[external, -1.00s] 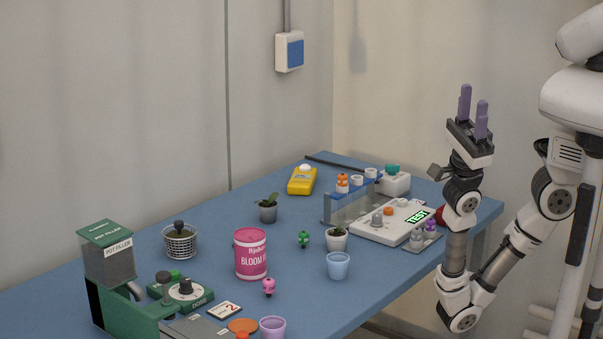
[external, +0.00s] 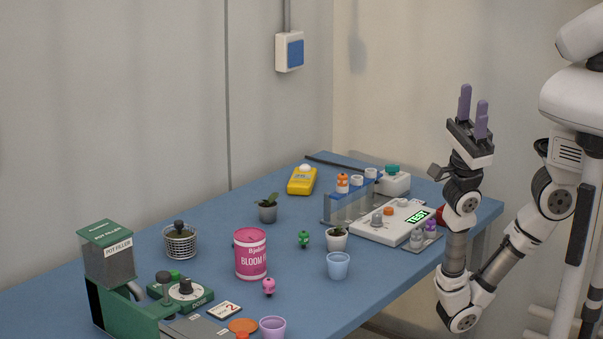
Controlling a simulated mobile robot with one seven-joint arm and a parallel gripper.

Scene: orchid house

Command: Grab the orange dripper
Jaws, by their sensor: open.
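A small orange dripper (external: 342,183) sits upright at the left end of the blue-topped rack (external: 352,206), towards the back right of the table. White-capped pieces stand beside it in the same rack. Its lower part is hard to make out. My gripper (external: 473,115) is at the right of the picture, raised above table height, with its two purple fingers pointing up and apart. It is open and empty, well to the right of the dripper and not touching anything.
A white device with a green TEST display (external: 417,217) is right of the rack. A yellow device (external: 302,181) lies behind.

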